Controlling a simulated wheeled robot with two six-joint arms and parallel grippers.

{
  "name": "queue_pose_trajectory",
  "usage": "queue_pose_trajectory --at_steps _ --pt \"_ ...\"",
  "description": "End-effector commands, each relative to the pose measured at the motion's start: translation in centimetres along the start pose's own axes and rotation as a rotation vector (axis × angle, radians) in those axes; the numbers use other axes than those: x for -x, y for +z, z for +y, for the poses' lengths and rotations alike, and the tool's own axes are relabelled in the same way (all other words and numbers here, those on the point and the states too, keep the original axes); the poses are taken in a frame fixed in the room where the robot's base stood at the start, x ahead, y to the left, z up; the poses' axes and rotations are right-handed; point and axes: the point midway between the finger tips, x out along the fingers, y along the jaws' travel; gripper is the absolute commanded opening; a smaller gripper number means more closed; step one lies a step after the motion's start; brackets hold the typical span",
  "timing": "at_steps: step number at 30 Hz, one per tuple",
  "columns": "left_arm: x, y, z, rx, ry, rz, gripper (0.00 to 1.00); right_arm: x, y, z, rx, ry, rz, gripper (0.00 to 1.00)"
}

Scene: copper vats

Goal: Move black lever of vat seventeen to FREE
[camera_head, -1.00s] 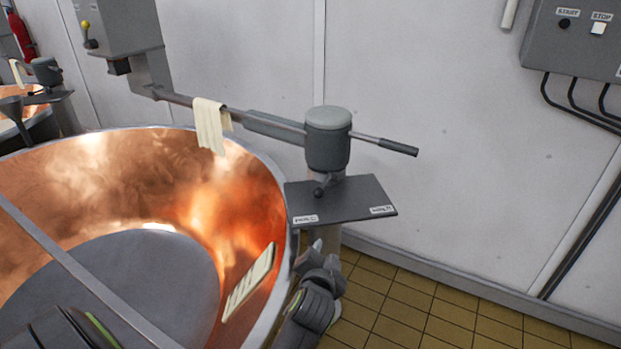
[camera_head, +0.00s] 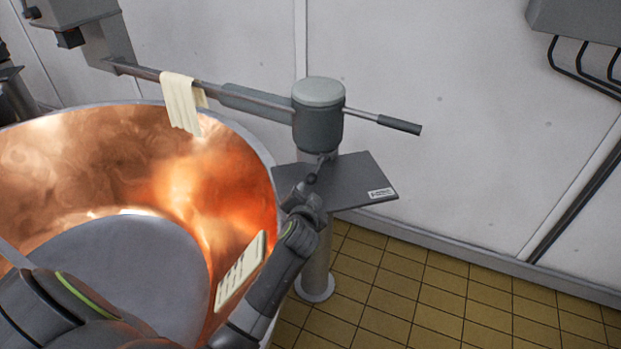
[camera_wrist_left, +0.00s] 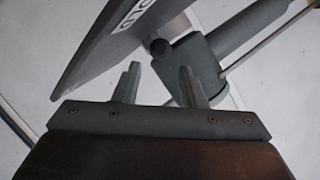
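The black lever (camera_head: 312,177), short with a ball knob, sits at the foot of the grey cylindrical housing (camera_head: 318,125), above the dark plate (camera_head: 362,183). My left gripper (camera_head: 302,195) is close to the knob at the plate's front left edge. In the left wrist view the gripper (camera_wrist_left: 158,85) has its two fingers apart, with nothing between them. The knob (camera_wrist_left: 160,47) shows just beyond the gap, apparently untouched. A label on the plate (camera_wrist_left: 135,15) partly reads "OLD". The right-hand label (camera_head: 381,193) is too small to read. My right gripper is not in view.
The copper vat (camera_head: 150,170) fills the left, with a pale slotted piece (camera_head: 241,271) at its near side. A bar with a cream cloth (camera_head: 182,103) crosses above its rim. A handle (camera_head: 399,125) juts right from the housing. The tiled floor (camera_head: 430,300) at right is clear.

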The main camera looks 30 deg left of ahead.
Motion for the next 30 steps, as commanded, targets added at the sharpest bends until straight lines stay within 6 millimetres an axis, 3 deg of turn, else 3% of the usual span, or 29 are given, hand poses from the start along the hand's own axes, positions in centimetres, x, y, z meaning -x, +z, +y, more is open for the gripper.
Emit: queue_pose_trajectory --at_steps 6,18,30 --pt "-3.3 -0.1 -0.1 -0.002 0.0 0.0 0.38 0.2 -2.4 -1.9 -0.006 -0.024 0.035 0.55" --pt "-8.4 0.0 0.0 -0.001 0.0 0.0 0.38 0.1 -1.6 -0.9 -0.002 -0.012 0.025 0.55" --pt "-9.9 0.0 -0.1 0.001 0.0 0.0 0.38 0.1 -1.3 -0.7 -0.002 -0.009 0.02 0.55"
